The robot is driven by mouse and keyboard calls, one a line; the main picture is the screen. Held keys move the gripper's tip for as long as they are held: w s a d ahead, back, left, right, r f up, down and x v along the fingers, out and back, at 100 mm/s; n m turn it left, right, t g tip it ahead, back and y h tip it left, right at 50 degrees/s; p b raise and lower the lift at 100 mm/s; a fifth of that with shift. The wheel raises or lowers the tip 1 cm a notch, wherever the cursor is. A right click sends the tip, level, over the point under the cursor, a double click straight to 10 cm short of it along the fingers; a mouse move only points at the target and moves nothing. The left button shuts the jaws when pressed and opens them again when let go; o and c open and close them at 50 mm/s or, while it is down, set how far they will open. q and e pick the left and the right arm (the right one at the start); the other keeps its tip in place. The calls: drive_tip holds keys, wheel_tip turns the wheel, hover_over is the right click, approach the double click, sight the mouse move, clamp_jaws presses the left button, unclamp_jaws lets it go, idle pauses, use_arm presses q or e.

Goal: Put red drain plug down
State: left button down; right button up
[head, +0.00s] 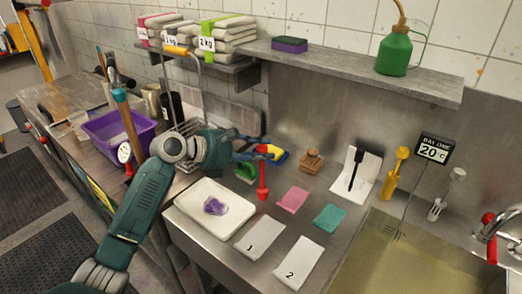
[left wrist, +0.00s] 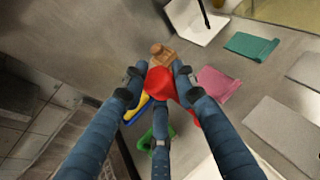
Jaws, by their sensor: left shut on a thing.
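The red drain plug (head: 263,190) hangs below my left gripper (head: 268,151) in the head view, above the steel counter and near the white tray. The gripper is shut on it. In the left wrist view the red plug (left wrist: 160,84) sits between the fingers of the left gripper (left wrist: 158,78). Its lower part is hidden there. My right gripper is not in view.
Around it on the counter are the white tray (head: 190,207) with a purple patch, a pink cloth (head: 293,199), a teal cloth (head: 329,218), sheets marked 1 (head: 260,238) and 2 (head: 298,262), and a wooden block (head: 312,162). The basin (head: 410,262) lies right.

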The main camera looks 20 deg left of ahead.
use_arm(q)
drive_tip(key=c, duration=1.4)
unclamp_jaws()
drive_tip(key=shift+f, duration=0.1)
drive_tip(key=shift+o, duration=0.2)
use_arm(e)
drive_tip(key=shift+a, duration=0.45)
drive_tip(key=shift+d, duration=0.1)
use_arm(q)
drive_tip(key=shift+s+a, duration=0.1)
drive_tip(key=b+v, duration=0.2)
drive_tip(key=v, duration=0.9)
drive_tip(key=shift+s+r, duration=0.25)
drive_tip(key=shift+r, duration=0.2)
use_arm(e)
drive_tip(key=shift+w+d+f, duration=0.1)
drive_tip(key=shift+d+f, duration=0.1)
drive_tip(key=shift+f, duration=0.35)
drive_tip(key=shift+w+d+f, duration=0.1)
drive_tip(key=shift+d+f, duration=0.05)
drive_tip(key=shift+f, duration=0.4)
use_arm(q)
drive_tip(key=shift+a, duration=0.1)
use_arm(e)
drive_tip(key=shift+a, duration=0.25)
